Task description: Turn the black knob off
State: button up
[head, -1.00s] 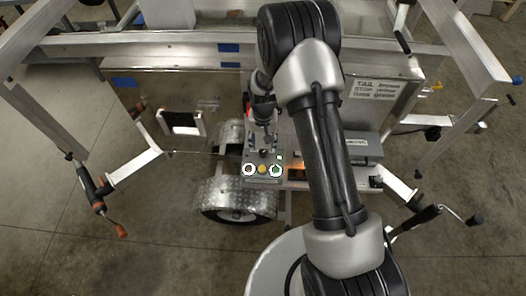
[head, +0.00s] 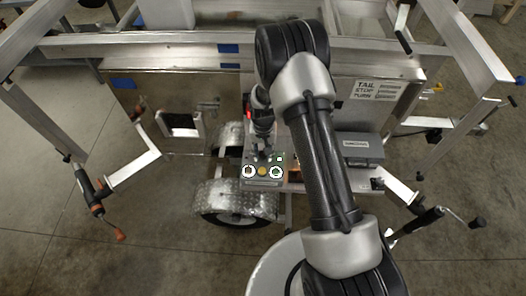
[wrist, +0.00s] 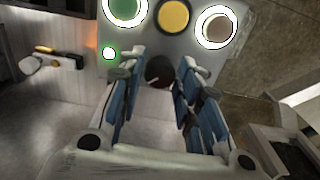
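A grey control box (head: 262,184) sits above the trailer wheel in the head view. It carries a green button (wrist: 124,6), a yellow button (wrist: 173,16) and a dark brownish button (wrist: 216,28) in the wrist view. A dark round knob (wrist: 159,71) shows below the yellow button there. My gripper (wrist: 157,76) is open, with its blue-padded fingers on the left and right of the knob. I see gaps on both sides, so no grip on it shows. In the head view my gripper (head: 261,150) is at the box's far edge, and the knob is hidden or too small to tell.
A small lit green-ringed light (wrist: 109,53) is left of the fingers. A grey box (head: 355,146) stands right of my arm. The tread-plate fender (head: 238,195) is below left of the control box. Trailer frame rails (head: 180,37) run behind.

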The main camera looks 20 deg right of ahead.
jog(key=c, duration=0.6)
jog(key=shift+c, duration=0.2)
jog(key=n, duration=0.3)
jog(key=shift+n+b, duration=0.3)
jog(key=shift+b, duration=0.05)
jog(key=n, duration=0.3)
jog(key=shift+n, duration=0.3)
jog(key=n+b, duration=0.1)
jog(key=n, duration=0.9)
jog(key=shift+n, duration=0.4)
